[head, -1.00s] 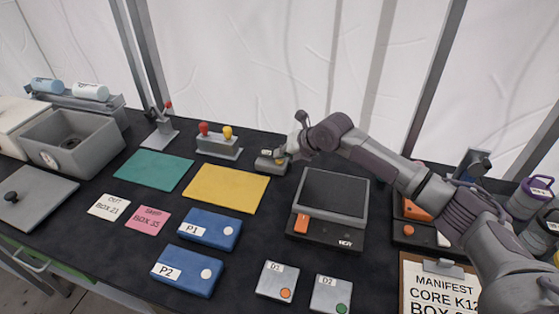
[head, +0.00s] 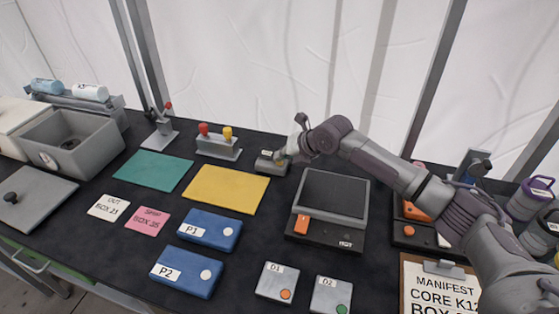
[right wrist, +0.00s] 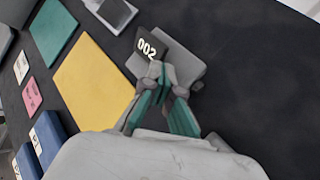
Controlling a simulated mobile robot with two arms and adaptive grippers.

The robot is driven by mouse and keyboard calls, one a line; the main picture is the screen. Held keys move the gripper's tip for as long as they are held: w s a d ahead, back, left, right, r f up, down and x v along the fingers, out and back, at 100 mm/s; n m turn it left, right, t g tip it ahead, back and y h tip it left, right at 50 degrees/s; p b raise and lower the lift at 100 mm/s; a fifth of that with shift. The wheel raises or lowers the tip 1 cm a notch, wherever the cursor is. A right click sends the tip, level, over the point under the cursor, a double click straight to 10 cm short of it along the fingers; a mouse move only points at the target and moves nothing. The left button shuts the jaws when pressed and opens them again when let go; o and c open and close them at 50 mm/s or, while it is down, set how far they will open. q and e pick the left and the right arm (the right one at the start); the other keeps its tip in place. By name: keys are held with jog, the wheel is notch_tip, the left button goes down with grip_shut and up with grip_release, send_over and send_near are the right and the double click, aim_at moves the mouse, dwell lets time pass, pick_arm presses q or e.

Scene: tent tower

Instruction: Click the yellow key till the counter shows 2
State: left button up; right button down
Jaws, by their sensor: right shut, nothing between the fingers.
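The small grey counter device (head: 270,164) stands on the dark table behind the grey-framed dark pad. In the right wrist view its display (right wrist: 147,48) reads 002, and its grey body (right wrist: 188,68) shows behind my fingers. My right gripper (right wrist: 162,84) is shut and empty, with its fingertips right at the device's key side. In the head view the right gripper (head: 284,154) is at the device's right end. The yellow key is hidden behind the fingertips, and I cannot tell whether they touch it. My left gripper is not in view.
A yellow mat (head: 227,189) and a green mat (head: 153,171) lie to the left. A block with red and yellow knobs (head: 218,146) stands behind them. The dark-topped device (head: 335,193) is in front of my right forearm. A clipboard (head: 440,285) lies at front right.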

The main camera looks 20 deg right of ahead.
jog(key=shift+r+p, duration=0.55)
jog(key=shift+r, duration=0.25)
jog(key=shift+r, duration=0.1)
notch_tip(320, 180, up, 5)
jog(key=p, duration=0.4)
dwell(0.5)
